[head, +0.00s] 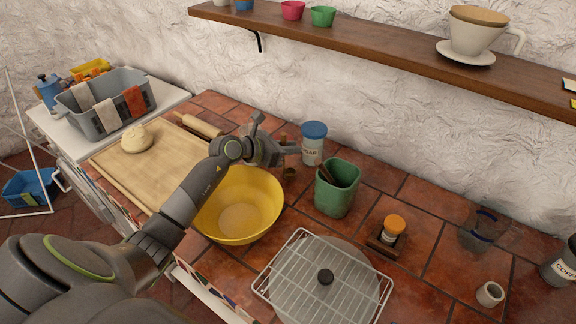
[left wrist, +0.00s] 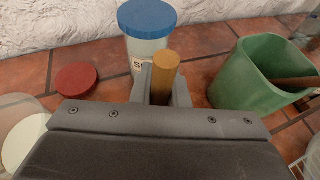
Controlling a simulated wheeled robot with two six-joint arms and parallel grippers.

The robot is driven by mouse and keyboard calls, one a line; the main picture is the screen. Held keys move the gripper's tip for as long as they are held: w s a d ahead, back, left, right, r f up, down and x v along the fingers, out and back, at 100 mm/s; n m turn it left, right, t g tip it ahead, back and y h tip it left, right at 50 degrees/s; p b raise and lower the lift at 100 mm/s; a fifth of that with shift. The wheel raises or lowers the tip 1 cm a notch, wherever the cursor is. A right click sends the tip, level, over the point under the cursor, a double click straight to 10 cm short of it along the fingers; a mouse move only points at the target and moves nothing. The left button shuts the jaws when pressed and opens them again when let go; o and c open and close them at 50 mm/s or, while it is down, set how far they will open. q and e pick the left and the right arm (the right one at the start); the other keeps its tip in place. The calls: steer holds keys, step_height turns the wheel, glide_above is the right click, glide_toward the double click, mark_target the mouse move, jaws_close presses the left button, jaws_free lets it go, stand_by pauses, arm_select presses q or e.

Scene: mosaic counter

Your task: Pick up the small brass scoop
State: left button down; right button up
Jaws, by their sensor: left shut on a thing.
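My left gripper (head: 288,150) reaches over the counter behind the yellow bowl. It is shut on the upright handle (left wrist: 165,72) of what looks like the small brass scoop, whose lower part (head: 289,173) shows just below the fingers. In the left wrist view the handle's round tan top stands between the two fingers (left wrist: 162,92). The gripper hides most of the scoop, and I cannot tell whether it touches the counter. My right gripper is not in view.
A blue-lidded jar (head: 313,145) stands close behind the gripper, and a green container (head: 337,188) stands to its right. The yellow bowl (head: 240,208) is in front. A red lid (left wrist: 76,80) lies left of the gripper. A wire rack (head: 290,285) lies at the front.

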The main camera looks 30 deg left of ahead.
arm_select(q)
step_height(320, 180, up, 9)
steer(key=b, duration=0.2)
steer(key=w+a+r+p, duration=0.1)
steer(key=a+r, duration=0.3)
steer(key=a, duration=0.3)
steer(key=a+r+p, duration=0.2)
steer(key=a+r, duration=0.2)
steer(key=a, duration=0.2)
step_height(320, 180, down, 11)
steer(key=b, duration=0.8)
steer(key=shift+w+a+f+b, duration=0.15)
steer(key=shift+b, duration=0.2)
step_height(320, 180, up, 10)
steer(key=p, duration=0.5)
stand_by(0.7)
